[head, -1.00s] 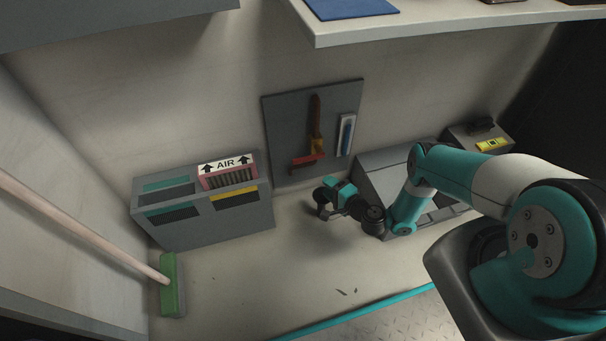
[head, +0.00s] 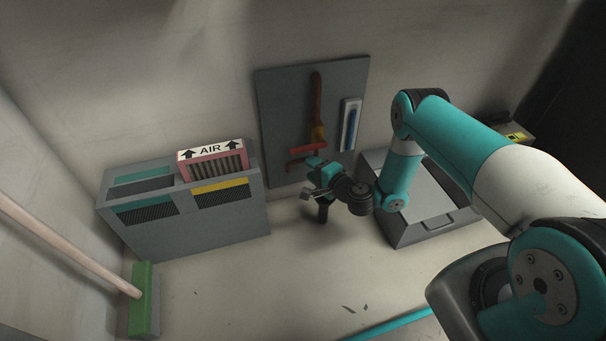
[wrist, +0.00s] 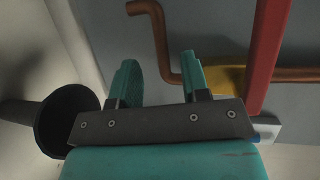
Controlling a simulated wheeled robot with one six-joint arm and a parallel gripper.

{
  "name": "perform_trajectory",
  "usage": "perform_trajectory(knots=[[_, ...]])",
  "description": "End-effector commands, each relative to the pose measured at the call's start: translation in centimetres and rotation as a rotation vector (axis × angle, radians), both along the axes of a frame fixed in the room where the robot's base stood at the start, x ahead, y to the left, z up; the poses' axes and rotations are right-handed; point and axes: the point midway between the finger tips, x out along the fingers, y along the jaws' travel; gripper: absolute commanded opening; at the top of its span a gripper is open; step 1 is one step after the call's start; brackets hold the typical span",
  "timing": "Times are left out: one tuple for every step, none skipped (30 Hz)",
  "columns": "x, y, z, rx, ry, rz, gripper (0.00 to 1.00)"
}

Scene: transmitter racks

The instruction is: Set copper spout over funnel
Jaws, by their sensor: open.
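The copper spout (head: 291,167) hangs from a copper pipe with a brass joint (head: 316,132) and a red bar (head: 308,149) on a grey wall panel. In the wrist view the bent spout (wrist: 160,45) is at the top, with its end at upper left. The black funnel (wrist: 68,120) is at lower left there, apart from the spout's end. In the head view a dark part, likely the funnel (head: 323,214), shows below my gripper, mostly hidden. My gripper (head: 311,178) is in front of the panel's lower edge. Its fingers (wrist: 160,72) are apart and empty, the right one overlapping the pipe near the brass joint.
A white-and-blue gauge (head: 349,125) is on the panel (head: 280,115). A grey box with a red AIR filter (head: 212,160) stands left, a grey chest (head: 425,225) right. A green broom (head: 144,300) leans at far left.

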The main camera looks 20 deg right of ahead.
Motion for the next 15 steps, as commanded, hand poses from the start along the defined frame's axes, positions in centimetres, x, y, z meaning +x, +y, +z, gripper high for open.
perform_trajectory(knots=[[0.3, 0.1, -0.8, -0.001, -0.003, 0.001, 0.42], [0.5, 0.2, -0.8, -0.001, -0.003, 0.002, 0.42], [0.6, 0.3, -0.9, -0.001, -0.003, 0.002, 0.42], [0.8, 0.3, -0.9, -0.001, -0.003, 0.001, 0.42], [0.8, 0.4, -1.0, -0.001, -0.002, 0.001, 0.42], [1.0, 0.4, -1.0, -0.001, -0.003, 0.001, 0.42], [1.1, 0.5, -1.0, -0.001, -0.003, 0.0, 0.42], [1.2, 0.6, -1.0, -0.001, -0.004, 0.0, 0.42], [1.3, 0.6, -1.0, 0.0, -0.002, 0.0, 0.42], [1.4, 0.7, -1.0, 0.0, -0.003, 0.0, 0.42], [1.4, 0.8, -1.0, 0.0, -0.003, 0.0, 0.42], [1.5, 0.9, -0.9, -0.001, -0.003, 0.0, 0.42], [1.8, 1.1, -0.7, -0.003, -0.005, 0.003, 0.42], [2.2, 1.3, -0.7, -0.003, -0.005, 0.005, 0.42], [2.6, 1.5, -0.7, -0.003, -0.005, 0.005, 0.42]])
